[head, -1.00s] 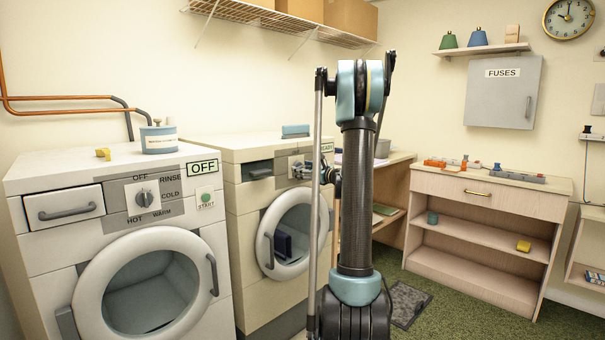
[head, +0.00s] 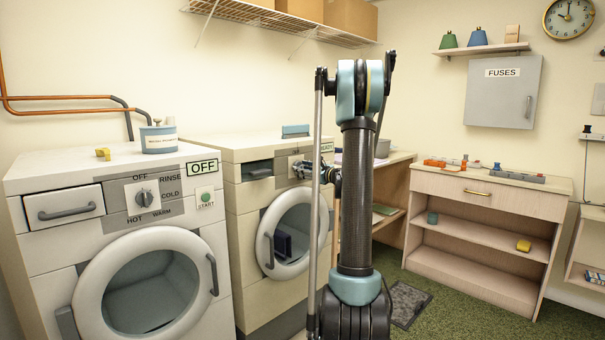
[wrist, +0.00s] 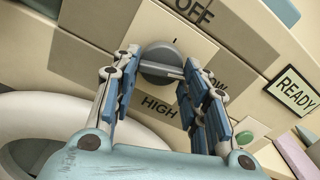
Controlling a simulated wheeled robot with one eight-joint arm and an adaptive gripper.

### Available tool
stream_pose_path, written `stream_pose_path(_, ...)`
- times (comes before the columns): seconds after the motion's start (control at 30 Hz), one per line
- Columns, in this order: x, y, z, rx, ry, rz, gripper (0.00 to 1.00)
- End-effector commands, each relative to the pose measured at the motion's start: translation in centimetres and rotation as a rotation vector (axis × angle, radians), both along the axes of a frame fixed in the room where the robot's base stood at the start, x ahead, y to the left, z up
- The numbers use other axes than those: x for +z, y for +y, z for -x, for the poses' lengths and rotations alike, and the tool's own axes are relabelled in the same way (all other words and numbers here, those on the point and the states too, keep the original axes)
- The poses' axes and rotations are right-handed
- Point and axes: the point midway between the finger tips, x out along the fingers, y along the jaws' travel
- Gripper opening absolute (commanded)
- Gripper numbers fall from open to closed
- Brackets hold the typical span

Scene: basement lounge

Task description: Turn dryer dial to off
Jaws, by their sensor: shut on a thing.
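The dryer (head: 248,215) is the right-hand machine in the head view. In the head view my arm hides part of the dryer panel.
A READY sign (wrist: 293,92) and a green button (wrist: 245,138) sit right of the dial. The washer (head: 50,240), with its own dial and an OFF sign (head: 203,168), stands left of the dryer. A shelved cabinet (head: 490,190) stands at the right.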

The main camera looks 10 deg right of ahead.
Motion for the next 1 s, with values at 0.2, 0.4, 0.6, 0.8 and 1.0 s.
stream_pose_path(0.2,-0.02,0.07,0.05,0.003,-0.107,0.148,0.17)
stream_pose_path(0.4,0.00,0.05,0.05,0.003,-0.220,0.303,0.17)
stream_pose_path(0.6,0.03,0.04,0.05,0.004,-0.331,0.458,0.17)
stream_pose_path(0.8,0.06,0.04,0.08,0.006,-0.444,0.612,0.17)
stream_pose_path(1.0,0.07,0.04,0.11,0.007,-0.550,0.758,0.17)
